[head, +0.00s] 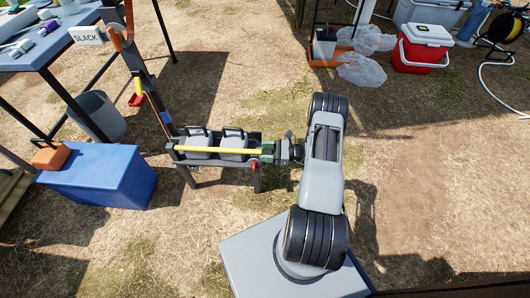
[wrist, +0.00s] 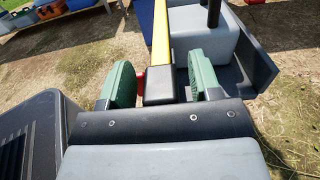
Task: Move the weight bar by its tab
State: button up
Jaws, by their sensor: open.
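A long yellow bar (head: 215,150), which I take for the weight bar, runs level along the front of a dark tray. Its near end carries a dark block (wrist: 159,86), which may be the tab; the yellow length (wrist: 161,45) leads away from it in the wrist view. My gripper (head: 267,150) is at the bar's right end. In the wrist view my gripper (wrist: 160,84) is open, with one green finger on each side of the dark block. A gap shows on both sides; contact lower down is hidden.
Grey handled weights (head: 235,142) sit in the dark tray (head: 255,137) close behind the bar; its wall (wrist: 250,62) is right of my fingers. A red part (head: 254,163) is beneath the bar. A post with a "SLACK" sign (head: 87,35) stands left, above a blue box (head: 95,176).

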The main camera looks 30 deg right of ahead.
jog(key=shift+w+a, duration=0.2)
jog(key=shift+a, duration=0.1)
grip_shut()
dwell(0.5)
